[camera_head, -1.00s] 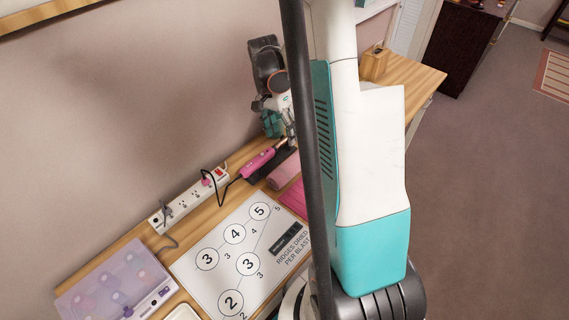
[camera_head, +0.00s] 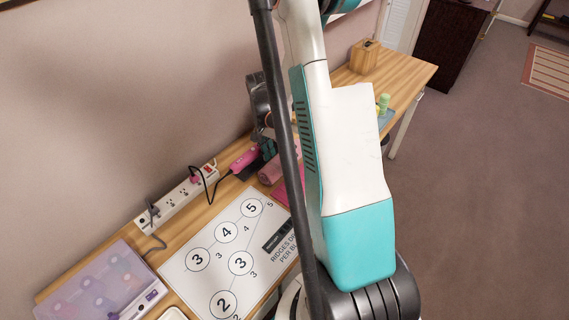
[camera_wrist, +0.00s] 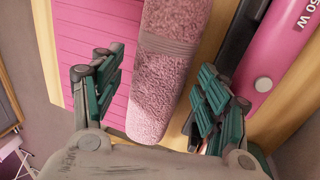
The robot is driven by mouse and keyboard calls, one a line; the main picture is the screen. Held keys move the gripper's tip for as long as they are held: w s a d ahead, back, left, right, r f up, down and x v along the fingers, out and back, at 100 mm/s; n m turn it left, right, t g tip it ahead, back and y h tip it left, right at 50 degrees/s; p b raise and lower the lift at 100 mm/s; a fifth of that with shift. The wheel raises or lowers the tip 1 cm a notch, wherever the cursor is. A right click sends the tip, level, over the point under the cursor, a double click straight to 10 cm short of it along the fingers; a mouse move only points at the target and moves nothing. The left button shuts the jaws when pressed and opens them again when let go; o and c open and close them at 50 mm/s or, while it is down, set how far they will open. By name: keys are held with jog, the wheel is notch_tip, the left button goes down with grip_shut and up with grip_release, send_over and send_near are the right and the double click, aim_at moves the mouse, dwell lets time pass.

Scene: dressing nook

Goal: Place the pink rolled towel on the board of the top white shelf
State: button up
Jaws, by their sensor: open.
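The pink rolled towel (camera_head: 270,172) lies on the wooden table, partly hidden behind my arm in the head view. In the wrist view the towel (camera_wrist: 172,62) runs down the middle, a ribbed band around it. My gripper (camera_wrist: 156,82) is open, with one teal-padded finger on each side of the towel; I see gaps between pads and towel. In the head view my gripper (camera_head: 267,149) is partly hidden beside the towel. A white ledge (camera_head: 347,12) shows at the top edge; I cannot tell whether it is the top white shelf.
A pink tool (camera_head: 243,160) lies close beside the towel, and a pink ribbed mat (camera_wrist: 95,45) is on the other side. A power strip (camera_head: 178,195), a numbered board (camera_head: 205,275) and a purple case (camera_head: 100,285) are nearer. A wooden block (camera_head: 364,57) stands farther back.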

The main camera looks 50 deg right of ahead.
jog(key=shift+x, duration=0.75)
jog(key=c, duration=1)
jog(key=shift+o, duration=0.2)
jog(key=shift+r, duration=0.1)
